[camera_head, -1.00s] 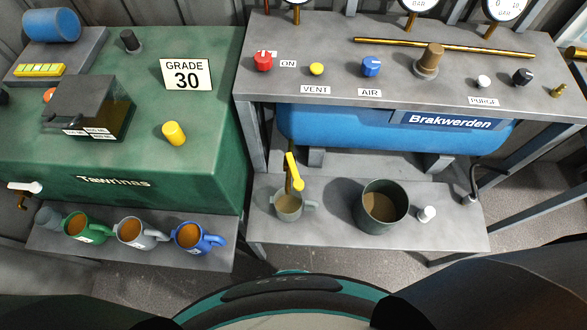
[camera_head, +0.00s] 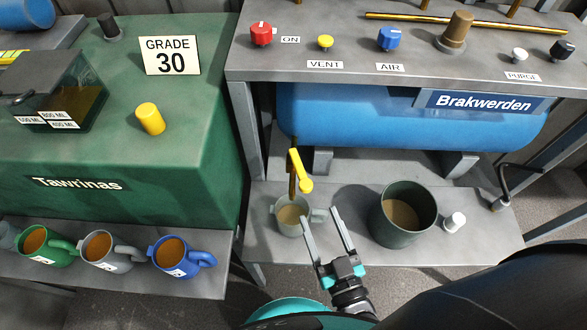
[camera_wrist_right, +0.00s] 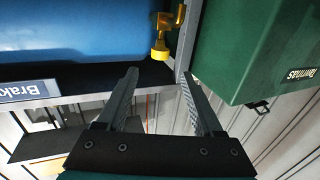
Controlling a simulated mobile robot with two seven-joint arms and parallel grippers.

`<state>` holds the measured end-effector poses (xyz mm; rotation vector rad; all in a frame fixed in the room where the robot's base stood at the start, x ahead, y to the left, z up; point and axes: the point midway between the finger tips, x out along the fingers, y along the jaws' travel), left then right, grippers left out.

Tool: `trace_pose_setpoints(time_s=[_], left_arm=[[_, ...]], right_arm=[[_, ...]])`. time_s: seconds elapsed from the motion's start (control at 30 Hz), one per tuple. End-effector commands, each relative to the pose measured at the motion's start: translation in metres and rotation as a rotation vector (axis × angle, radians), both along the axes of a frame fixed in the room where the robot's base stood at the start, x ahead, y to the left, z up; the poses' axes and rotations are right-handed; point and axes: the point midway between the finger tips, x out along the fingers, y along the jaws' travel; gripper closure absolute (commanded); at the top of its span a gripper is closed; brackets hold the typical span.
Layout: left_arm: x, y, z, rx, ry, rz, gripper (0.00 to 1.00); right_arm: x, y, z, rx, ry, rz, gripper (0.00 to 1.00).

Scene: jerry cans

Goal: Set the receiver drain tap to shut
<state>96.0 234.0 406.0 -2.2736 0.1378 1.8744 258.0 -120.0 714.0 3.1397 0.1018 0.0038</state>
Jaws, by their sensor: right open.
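The receiver drain tap has a yellow lever handle (camera_head: 299,171) below the left end of the blue Brakwerden receiver (camera_head: 350,120). Its brass spout hangs over a grey mug (camera_head: 293,215) of cloudy liquid. The tap also shows in the right wrist view (camera_wrist_right: 162,48), beyond the fingertips. My right gripper (camera_head: 322,216) is open and empty, with its fingers pointing up toward the tap from below and right. It is apart from the handle, and the fingers also show in the right wrist view (camera_wrist_right: 160,85). My left gripper is not in view.
A dark green bucket (camera_head: 402,214) and a small white item (camera_head: 455,221) stand right of the mug on the lower shelf. The panel above carries a red knob (camera_head: 261,34), yellow vent knob (camera_head: 325,42) and blue air knob (camera_head: 389,38). Filled mugs stand left.

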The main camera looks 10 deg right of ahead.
Motion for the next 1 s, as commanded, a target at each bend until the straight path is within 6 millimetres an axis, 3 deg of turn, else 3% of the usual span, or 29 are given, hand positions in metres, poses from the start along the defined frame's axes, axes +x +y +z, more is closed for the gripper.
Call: trace_pose_setpoints(time_s=[0.3,0.6,0.8,1.0], left_arm=[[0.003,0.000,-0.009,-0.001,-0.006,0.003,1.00],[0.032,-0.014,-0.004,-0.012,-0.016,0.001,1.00],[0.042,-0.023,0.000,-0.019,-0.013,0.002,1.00],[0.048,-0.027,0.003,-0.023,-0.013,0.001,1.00]], right_arm=[[0.054,0.004,0.001,0.000,-0.006,0.000,0.32],[0.112,0.008,0.000,0.001,-0.003,0.000,0.32],[0.137,0.009,-0.001,0.000,0.000,0.001,0.32],[0.148,0.010,0.000,0.000,0.002,0.001,0.32]])
